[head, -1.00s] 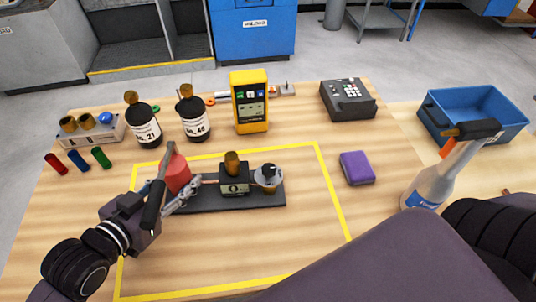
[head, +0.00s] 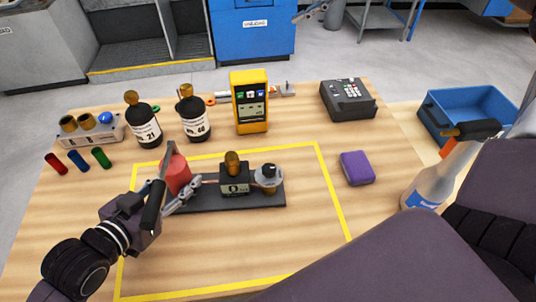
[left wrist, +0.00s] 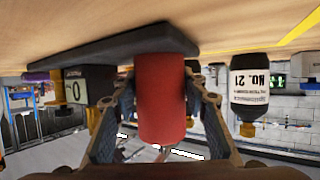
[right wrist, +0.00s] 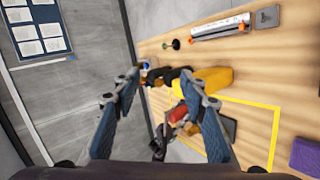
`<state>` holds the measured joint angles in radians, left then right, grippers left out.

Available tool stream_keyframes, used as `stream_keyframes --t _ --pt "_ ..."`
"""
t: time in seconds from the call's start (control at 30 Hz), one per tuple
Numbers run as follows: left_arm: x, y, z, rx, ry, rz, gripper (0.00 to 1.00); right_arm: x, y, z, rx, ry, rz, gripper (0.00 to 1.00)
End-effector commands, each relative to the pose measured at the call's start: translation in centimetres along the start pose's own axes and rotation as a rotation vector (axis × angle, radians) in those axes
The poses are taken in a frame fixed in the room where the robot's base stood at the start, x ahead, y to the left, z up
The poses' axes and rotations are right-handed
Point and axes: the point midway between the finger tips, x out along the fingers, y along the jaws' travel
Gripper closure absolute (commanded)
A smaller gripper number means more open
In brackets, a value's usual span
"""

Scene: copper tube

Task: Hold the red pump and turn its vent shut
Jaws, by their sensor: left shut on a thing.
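The red pump (head: 178,174) stands at the left end of a dark base plate (head: 230,200). My left gripper (head: 167,194) is shut around it; the left wrist view shows the red cylinder (left wrist: 161,100) between both fingers. On the same plate are a black box (head: 235,184) reading 0 with a brass knob (head: 232,160), and a round fitting with a black-and-white knob (head: 268,171). I cannot tell which part is the vent. My right gripper (right wrist: 158,85) is open and empty, raised away from the pump in the right wrist view.
Two dark bottles (head: 146,130) and a yellow meter (head: 249,105) stand behind the plate. A purple block (head: 357,168), a spray bottle (head: 430,185) and a blue bin (head: 440,105) are to the right. The front of the yellow-outlined area is clear.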

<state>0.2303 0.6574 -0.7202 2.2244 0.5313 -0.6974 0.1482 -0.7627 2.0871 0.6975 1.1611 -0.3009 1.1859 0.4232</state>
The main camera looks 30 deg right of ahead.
Motion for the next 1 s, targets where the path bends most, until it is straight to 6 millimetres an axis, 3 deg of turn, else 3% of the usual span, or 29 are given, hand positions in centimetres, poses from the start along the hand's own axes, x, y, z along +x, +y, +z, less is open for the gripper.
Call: stream_keyframes --t 0.03,0.1,0.2,0.3,0.4,0.63,0.87,1.0 --pt "0.1 0.2 0.3 -0.004 -0.005 0.004 1.00 2.4 0.5 -3.1 -0.016 0.077 -0.087 0.61" --pt "0.1 0.2 0.3 -0.004 -0.005 0.004 1.00 4.9 0.3 -7.0 -0.021 0.170 -0.213 0.61" --pt "0.1 0.2 0.3 -0.004 -0.005 0.004 1.00 7.3 -0.8 -12.3 -0.027 0.274 -0.408 0.61" --pt "0.1 0.2 0.3 -0.004 -0.005 0.004 1.00 8.6 -2.4 -16.7 -0.034 0.343 -0.600 0.61" --pt "0.1 0.2 0.3 -0.004 -0.005 0.004 1.00 8.9 -4.0 -19.8 -0.039 0.377 -0.766 0.61" --pt "0.1 0.1 0.3 -0.003 -0.005 0.003 1.00 8.5 -6.1 -23.0 -0.048 0.394 -0.974 0.61" --pt "0.0 0.1 0.2 -0.003 -0.005 0.003 1.00 9.5 -8.2 -23.9 -0.047 0.394 -0.998 0.61" --pt "0.0 0.1 0.2 -0.003 -0.005 0.002 1.00 10.8 -10.6 -24.8 -0.047 0.397 -0.997 0.61"
